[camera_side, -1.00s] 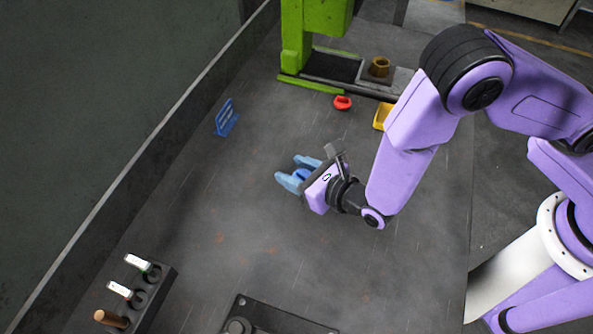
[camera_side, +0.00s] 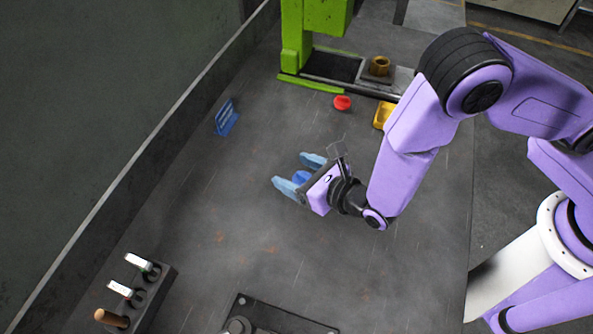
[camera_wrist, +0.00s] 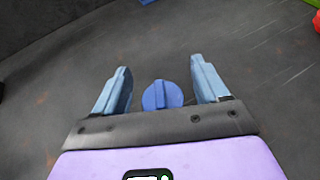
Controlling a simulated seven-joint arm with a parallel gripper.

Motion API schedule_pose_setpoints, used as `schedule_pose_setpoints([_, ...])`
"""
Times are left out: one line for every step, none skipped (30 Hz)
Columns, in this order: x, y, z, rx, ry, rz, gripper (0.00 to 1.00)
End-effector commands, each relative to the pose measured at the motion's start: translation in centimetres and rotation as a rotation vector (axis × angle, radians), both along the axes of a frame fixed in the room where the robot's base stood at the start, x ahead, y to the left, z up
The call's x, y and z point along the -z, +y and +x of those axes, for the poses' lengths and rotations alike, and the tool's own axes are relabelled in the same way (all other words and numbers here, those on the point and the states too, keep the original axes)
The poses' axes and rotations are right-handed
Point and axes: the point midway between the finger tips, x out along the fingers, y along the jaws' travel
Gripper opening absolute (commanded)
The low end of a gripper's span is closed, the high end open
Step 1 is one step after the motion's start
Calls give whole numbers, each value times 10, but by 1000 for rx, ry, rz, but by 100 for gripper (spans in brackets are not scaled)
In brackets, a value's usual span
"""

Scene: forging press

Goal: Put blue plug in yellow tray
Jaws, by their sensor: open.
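The blue plug (camera_wrist: 162,95) lies on the dark table between the two light blue fingers of my gripper (camera_wrist: 160,88). A gap shows on each side of it in the wrist view. In the side view the blue plug (camera_side: 301,177) shows between the fingers of my gripper (camera_side: 293,172), close to the palm. The gripper is open. The yellow tray (camera_side: 382,115) stands farther back to the right, partly hidden behind my purple arm.
A red round part (camera_side: 342,103) sits left of the tray. A green press (camera_side: 298,45) with a brass nut (camera_side: 379,66) stands behind. A blue slotted rack (camera_side: 226,118) is at left. A tool holder (camera_side: 152,300) is front left. The table around the gripper is clear.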

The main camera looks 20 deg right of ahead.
Motion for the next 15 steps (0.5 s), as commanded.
schedule_pose_setpoints([-2,-1,-7,-5,0,-2,73])
schedule_pose_setpoints([-4,-3,-11,-6,0,-2,73])
schedule_pose_setpoints([-7,-5,-17,-6,0,-2,73])
schedule_pose_setpoints([-9,-7,-21,-7,-1,-2,73])
schedule_pose_setpoints([-11,-9,-26,-9,-1,-3,73])
schedule_pose_setpoints([-14,-12,-34,-9,0,-2,73])
schedule_pose_setpoints([-17,-14,-40,-9,0,-2,73])
schedule_pose_setpoints([-19,-16,-45,-10,0,-3,73])
schedule_pose_setpoints([-23,-20,-52,-8,-1,-2,73])
schedule_pose_setpoints([-25,-21,-57,-10,0,-1,73])
schedule_pose_setpoints([-27,-23,-62,-10,-1,-2,73])
schedule_pose_setpoints([-30,-26,-68,-9,-1,-1,73])
schedule_pose_setpoints([-32,-28,-73,-9,-1,-1,73])
schedule_pose_setpoints([-34,-30,-77,-9,-2,-1,73])
schedule_pose_setpoints([-36,-32,-82,-8,-1,-2,73])
